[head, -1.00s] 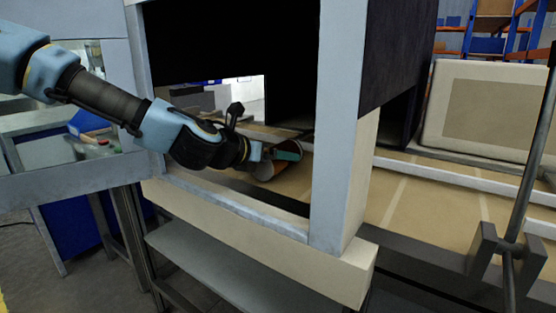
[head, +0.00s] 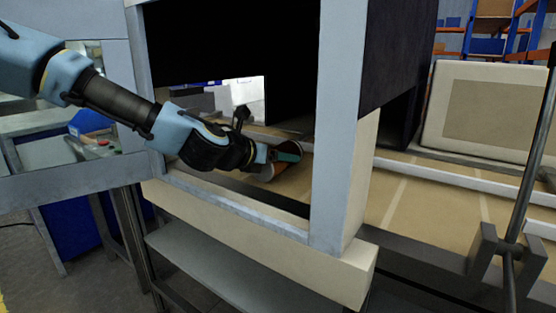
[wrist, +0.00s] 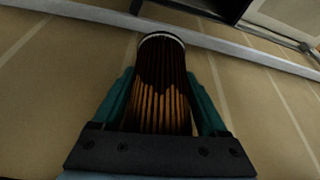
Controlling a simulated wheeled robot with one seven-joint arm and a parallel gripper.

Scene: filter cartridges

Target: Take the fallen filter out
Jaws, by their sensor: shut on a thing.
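The filter (wrist: 161,85) is a pleated orange-brown cylinder with a pale rim at its far end. In the wrist view it lies between the two green fingers of my gripper (wrist: 165,100), which are shut on its sides. In the head view my gripper (head: 285,153) reaches through the opening of the dark housing, and part of the filter (head: 288,163) shows around the fingers. The filter is tilted, low over the tan belt. I cannot tell whether it touches the belt. My gripper and wrist hide part of it.
The opening has a grey post (head: 338,120) on its right and a pale sill (head: 235,205) below. The tan belt (head: 410,190) runs on to the right, with a white rail along it. A beige panel (head: 490,115) stands behind. A bench with a blue bin is at left.

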